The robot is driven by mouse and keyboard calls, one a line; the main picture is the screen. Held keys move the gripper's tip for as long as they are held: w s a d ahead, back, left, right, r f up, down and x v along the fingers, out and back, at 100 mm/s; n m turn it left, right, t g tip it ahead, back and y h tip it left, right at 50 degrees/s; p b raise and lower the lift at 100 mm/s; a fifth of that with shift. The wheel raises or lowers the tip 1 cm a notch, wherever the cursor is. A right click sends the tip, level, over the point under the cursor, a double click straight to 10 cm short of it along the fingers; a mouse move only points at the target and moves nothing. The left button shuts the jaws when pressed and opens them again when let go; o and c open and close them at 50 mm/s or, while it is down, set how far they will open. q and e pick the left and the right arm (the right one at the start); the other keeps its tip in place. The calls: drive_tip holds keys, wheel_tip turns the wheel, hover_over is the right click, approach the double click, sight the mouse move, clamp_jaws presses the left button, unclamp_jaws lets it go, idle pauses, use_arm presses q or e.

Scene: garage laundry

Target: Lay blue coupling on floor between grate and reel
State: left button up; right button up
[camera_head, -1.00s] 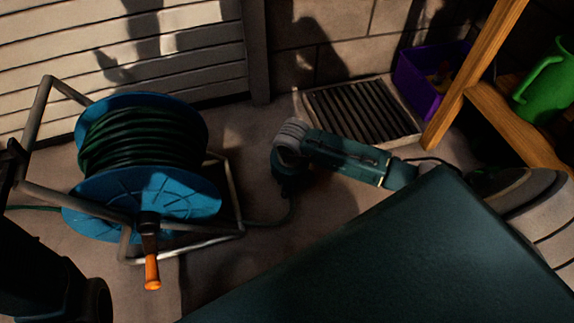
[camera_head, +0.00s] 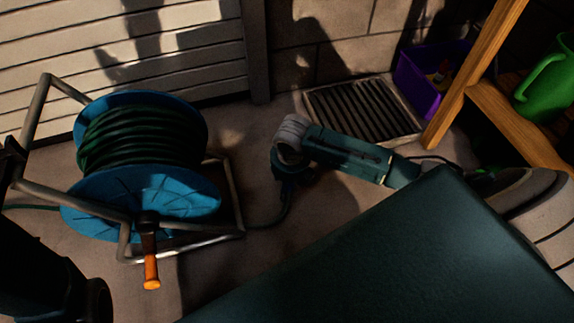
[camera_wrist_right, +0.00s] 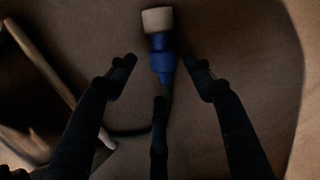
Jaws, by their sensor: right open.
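The blue coupling (camera_wrist_right: 162,62) with a pale end (camera_wrist_right: 157,20) shows in the right wrist view, with a dark hose (camera_wrist_right: 132,133) behind it. My right gripper (camera_wrist_right: 160,66) is open, with fingers on either side of the coupling's lower part and visible gaps. I cannot tell whether the coupling touches the floor. In the head view my right gripper (camera_head: 288,183) points down between the reel (camera_head: 140,192) and the grate (camera_head: 362,110), and the coupling is hidden there. A dark part of my left arm is at lower left; its jaws are not visible.
The reel's metal frame (camera_head: 233,195) and orange handle (camera_head: 151,270) stand left of my right gripper. A purple bin (camera_head: 418,82), wooden shelf frame (camera_head: 480,75) and green jug (camera_head: 545,85) are at right. Bare floor (camera_head: 335,205) lies below the grate.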

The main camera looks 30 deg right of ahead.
wheel_tip(320, 180, up, 11)
drive_tip(key=s, duration=0.1)
drive_tip(key=shift+s, duration=0.25)
drive_tip(key=shift+a+f, duration=0.1)
drive_tip(key=shift+f, duration=0.05)
